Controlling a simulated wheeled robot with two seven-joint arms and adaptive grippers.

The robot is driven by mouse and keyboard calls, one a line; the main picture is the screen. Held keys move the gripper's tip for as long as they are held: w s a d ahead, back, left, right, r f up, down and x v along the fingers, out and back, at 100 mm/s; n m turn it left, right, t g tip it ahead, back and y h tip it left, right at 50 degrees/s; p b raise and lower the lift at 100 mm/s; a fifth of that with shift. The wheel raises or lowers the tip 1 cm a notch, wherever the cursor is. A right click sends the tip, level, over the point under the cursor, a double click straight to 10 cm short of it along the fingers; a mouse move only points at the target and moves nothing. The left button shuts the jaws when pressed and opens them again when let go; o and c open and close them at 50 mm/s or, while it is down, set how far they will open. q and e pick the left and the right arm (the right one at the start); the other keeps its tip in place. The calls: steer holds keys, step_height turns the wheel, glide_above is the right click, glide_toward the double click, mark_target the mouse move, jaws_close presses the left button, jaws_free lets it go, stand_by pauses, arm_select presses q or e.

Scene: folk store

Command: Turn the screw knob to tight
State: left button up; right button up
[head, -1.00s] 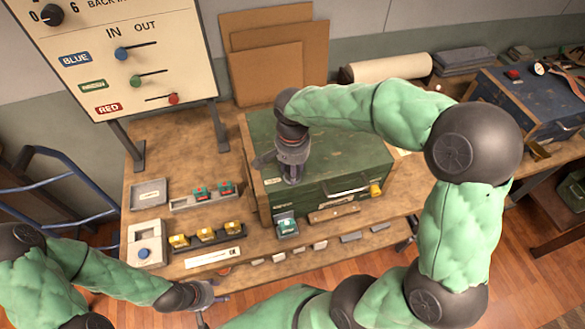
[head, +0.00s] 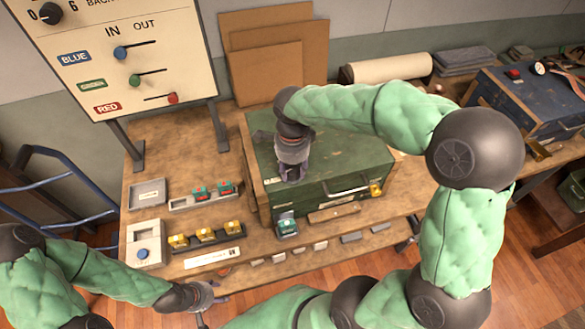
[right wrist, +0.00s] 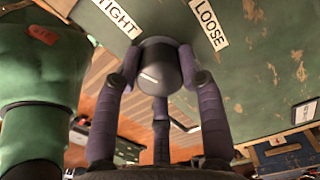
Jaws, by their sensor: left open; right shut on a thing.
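The screw knob (right wrist: 158,66) is a dark round knob with a pale line on its face, in the right wrist view. It sits on the green box (head: 345,160) between a TIGHT label (right wrist: 116,16) and a LOOSE label (right wrist: 209,24). My left gripper (head: 212,298) is open and empty by the bench's front edge at lower left.
A white panel (head: 160,75) with sliders stands at the back left. Small trays (head: 150,192), yellow and teal switch pieces and a blue button (head: 143,254) lie left of the green box. A blue case (head: 530,100) stands at the right.

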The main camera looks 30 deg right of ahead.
mark_target(292, 169)
steer(key=shift+s+f+m, duration=0.1)
steer(key=shift+m, duration=1.4)
steer(key=o, duration=1.1)
steer(key=shift+o, duration=0.2)
step_height(292, 169, up, 12)
